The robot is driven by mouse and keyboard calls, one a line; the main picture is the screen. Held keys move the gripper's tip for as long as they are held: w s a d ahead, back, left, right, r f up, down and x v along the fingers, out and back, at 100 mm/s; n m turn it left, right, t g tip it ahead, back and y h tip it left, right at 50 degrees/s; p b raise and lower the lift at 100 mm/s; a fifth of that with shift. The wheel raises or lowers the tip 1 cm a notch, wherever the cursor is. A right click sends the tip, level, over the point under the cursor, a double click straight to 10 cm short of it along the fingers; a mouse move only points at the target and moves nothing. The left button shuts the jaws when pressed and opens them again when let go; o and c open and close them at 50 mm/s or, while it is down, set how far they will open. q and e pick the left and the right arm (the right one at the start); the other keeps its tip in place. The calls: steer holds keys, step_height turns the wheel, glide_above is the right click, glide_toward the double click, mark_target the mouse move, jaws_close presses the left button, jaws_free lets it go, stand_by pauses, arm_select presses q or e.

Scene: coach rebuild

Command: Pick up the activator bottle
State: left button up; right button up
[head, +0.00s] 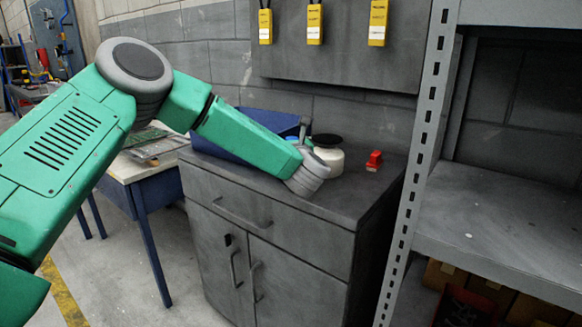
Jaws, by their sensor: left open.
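A white round container with a black lid (329,157) stands upright on the grey cabinet top. It may be the activator bottle; I can read no label. A small blue piece, perhaps a cap (291,139), shows just left of it, mostly hidden behind my arm. My left arm reaches in from the left across the cabinet. My left gripper (307,168) is at the container's left side, mostly hidden by its own wrist, and is open. I cannot tell whether it touches anything. My right gripper is out of view.
A red object (374,161) sits right of the white container on the grey cabinet (290,229). A blue bin (262,122) stands behind my forearm. A grey metal shelf unit (500,215) rises close on the right. Yellow-tagged items (314,24) hang on the wall panel above.

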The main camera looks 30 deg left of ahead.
arm_select(q)
steer(key=shift+a, duration=0.15)
steer(key=shift+d+r, duration=0.15)
steer(key=shift+d, duration=0.45)
jaws_close()
steer(key=shift+d+r, duration=0.1)
steer(key=shift+d, duration=0.1)
